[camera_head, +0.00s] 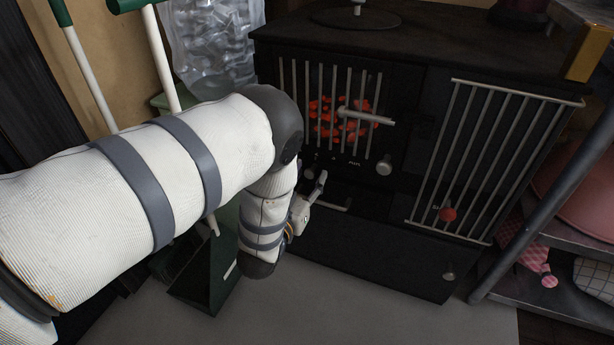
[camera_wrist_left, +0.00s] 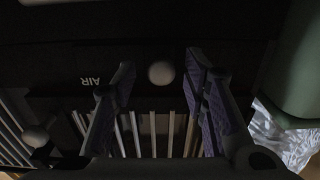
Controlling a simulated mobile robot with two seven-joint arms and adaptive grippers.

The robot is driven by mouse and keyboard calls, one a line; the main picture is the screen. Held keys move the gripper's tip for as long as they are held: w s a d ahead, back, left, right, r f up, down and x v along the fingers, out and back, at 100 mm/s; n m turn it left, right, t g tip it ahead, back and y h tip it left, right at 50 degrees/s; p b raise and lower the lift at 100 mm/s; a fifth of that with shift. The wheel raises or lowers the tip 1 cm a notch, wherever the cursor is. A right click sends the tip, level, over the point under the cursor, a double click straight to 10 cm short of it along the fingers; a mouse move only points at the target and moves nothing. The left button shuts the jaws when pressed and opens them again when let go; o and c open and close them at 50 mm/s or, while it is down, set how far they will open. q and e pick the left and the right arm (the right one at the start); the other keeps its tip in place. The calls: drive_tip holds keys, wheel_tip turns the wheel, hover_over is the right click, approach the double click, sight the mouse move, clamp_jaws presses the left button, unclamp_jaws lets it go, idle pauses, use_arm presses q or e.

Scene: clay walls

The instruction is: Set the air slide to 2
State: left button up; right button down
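The black stove (camera_head: 370,245) stands ahead with a barred, glowing red window. In the left wrist view, upside-down "AIR" lettering (camera_wrist_left: 90,81) is on the dark stove face. A round pale knob (camera_wrist_left: 161,73) near that lettering appears between the two fingers of my left gripper (camera_wrist_left: 160,78). The fingers are open and apart, and I see no contact with the knob. In the head view my left gripper (camera_head: 308,198) is low at the stove's front left, partly hidden by its own wrist. Any number 2 mark is too dark to read. My right gripper is not in view.
Another round knob (camera_head: 384,168) and a horizontal handle (camera_head: 366,116) are on the stove front. A barred panel (camera_head: 485,160) with a red knob (camera_head: 448,214) is at right. Shelves with cloths are at far right.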

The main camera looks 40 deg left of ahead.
use_arm(q)
drive_tip(key=v, duration=1.2)
